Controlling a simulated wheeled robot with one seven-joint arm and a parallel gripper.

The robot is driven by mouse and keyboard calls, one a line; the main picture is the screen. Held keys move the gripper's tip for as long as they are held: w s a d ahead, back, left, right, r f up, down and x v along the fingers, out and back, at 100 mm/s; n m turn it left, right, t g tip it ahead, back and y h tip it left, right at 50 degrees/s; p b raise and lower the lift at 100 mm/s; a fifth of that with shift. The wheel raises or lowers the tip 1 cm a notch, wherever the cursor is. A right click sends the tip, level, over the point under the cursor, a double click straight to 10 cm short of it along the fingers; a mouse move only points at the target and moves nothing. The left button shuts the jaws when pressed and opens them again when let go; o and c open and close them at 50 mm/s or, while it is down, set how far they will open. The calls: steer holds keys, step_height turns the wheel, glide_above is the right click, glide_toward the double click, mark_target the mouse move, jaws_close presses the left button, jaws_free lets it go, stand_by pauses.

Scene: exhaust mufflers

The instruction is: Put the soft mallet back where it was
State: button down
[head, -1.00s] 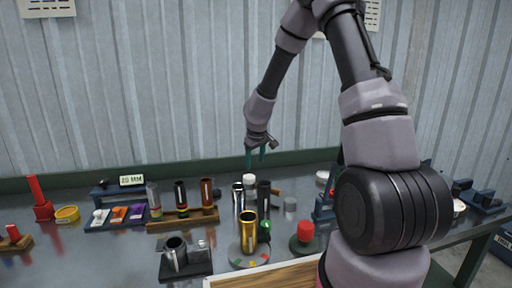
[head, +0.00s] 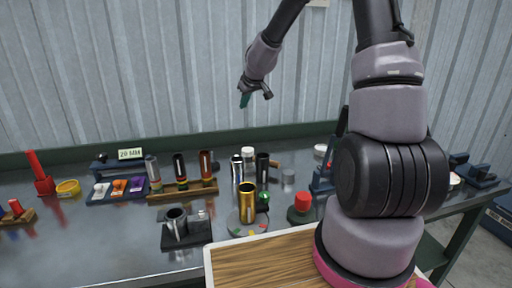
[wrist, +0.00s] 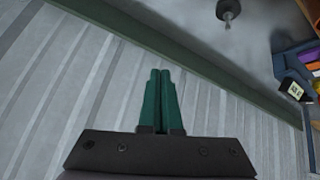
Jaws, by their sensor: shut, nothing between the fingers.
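A pale, white-topped object (head: 248,152) at the back of the bench, behind the upright tubes, looks like the soft mallet's head. A brown piece (head: 273,163) to its right may be its handle; the dark tube hides the part between. My gripper (head: 244,100) is high above the bench near the wall, apart from everything. In the wrist view its green fingers (wrist: 159,75) are together with nothing between them. A grey rounded object (wrist: 228,10) stands at that view's top edge; I cannot tell whether it is the mallet.
A wooden rack (head: 183,192) of tubes and a blue tray (head: 117,198) of coloured pieces stand left. A gold cylinder (head: 247,195) on a round plate and a red-topped piece (head: 302,201) are in front. The corrugated wall (head: 150,70) is close behind my gripper.

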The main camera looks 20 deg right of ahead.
mark_target(250, 149)
steer(key=a+f+n+g+y, duration=0.2)
steer(key=a+f+g+y, duration=0.1)
steer(key=f, duration=0.2)
steer(key=s+d+f+g+h, duration=0.4)
steer(key=s+d+g, duration=0.15)
steer(key=d, duration=0.35)
steer(key=shift+m+t, duration=0.3)
steer(key=shift+t, duration=0.15)
step_height(250, 149, down, 10)
steer(key=shift+w+d+f, duration=0.1)
steer(key=shift+f, duration=0.15)
steer(key=shift+w+a+r, duration=0.15)
steer(key=shift+w+a, duration=0.6)
steer(key=shift+w, duration=0.35)
steer(key=shift+w+a, duration=0.25)
steer(key=shift+w, duration=0.25)
steer(key=w+a, duration=0.2)
steer(key=w, duration=0.1)
